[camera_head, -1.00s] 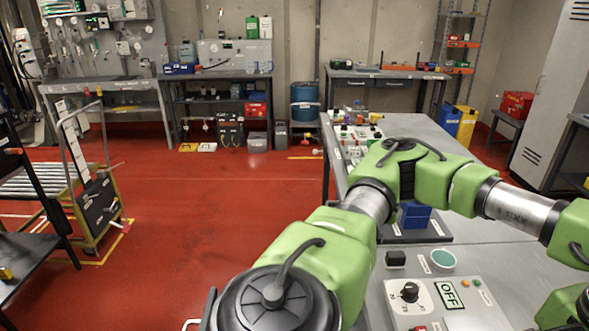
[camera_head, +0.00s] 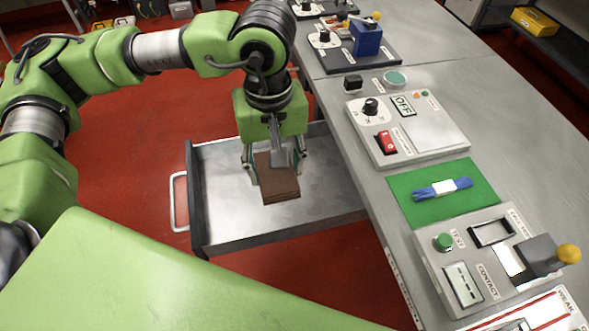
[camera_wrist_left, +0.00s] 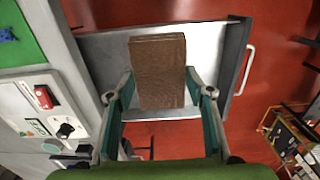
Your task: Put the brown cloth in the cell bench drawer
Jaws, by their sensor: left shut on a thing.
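The brown cloth (camera_head: 280,188) is a folded, flat rectangular block. My left gripper (camera_head: 276,178) points down and is shut on it; the wrist view shows the cloth (camera_wrist_left: 158,70) between the two fingers (camera_wrist_left: 160,92). The cell bench drawer (camera_head: 220,208) is pulled out from the bench's left side, with a pale metal floor, dark walls and a handle (camera_head: 178,202) at its left end. The cloth is over the drawer's inside, within its outline. I cannot tell whether it touches the floor. My right gripper is not in view.
The drawer floor around the cloth looks empty. Red floor lies beyond the drawer.

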